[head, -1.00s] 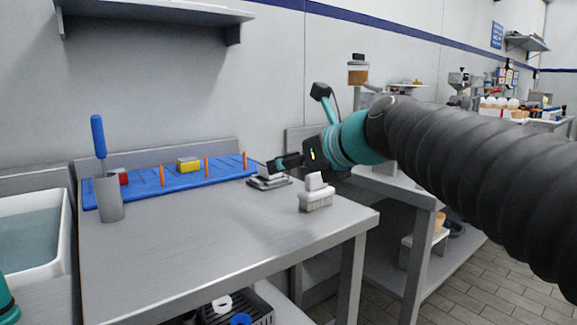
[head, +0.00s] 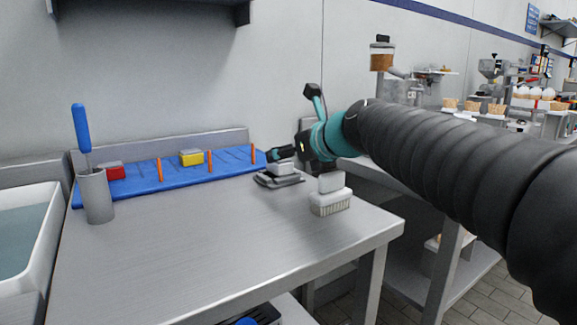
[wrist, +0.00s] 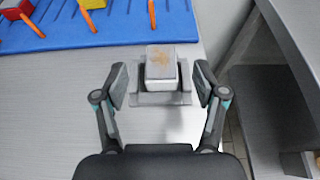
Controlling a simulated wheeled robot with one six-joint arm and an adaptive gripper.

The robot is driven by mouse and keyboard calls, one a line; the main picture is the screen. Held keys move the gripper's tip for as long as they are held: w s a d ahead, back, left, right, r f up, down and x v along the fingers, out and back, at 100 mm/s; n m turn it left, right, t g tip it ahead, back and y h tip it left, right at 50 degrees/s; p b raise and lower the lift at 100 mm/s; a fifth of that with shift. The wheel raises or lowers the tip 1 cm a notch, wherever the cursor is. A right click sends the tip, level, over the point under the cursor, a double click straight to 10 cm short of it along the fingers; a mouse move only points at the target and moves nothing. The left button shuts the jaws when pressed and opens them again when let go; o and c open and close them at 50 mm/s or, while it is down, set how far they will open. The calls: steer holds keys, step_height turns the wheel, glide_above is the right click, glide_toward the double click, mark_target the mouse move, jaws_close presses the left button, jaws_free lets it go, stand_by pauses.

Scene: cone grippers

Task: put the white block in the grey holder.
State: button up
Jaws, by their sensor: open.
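The white block (wrist: 161,66), with brown marks on its top, sits in or on the grey holder (wrist: 160,99) on the bench. I cannot tell how deep it is seated. In the head view the block (head: 281,168) stands upright above the holder (head: 278,181), partly hidden by my gripper (head: 272,156). In the wrist view my gripper (wrist: 160,80) is open, with one finger left and one right of the block and a gap on each side.
A blue mat (head: 210,168) with orange pegs, a red block (head: 116,172) and a yellow block (head: 191,157) lies to the left. The bench's front middle is clear.

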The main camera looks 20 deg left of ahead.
steer(key=x, duration=0.5)
steer(key=shift+w+a+f, duration=0.1)
steer(key=shift+w+a, duration=0.1)
steer(key=shift+w, duration=0.05)
jaws_close()
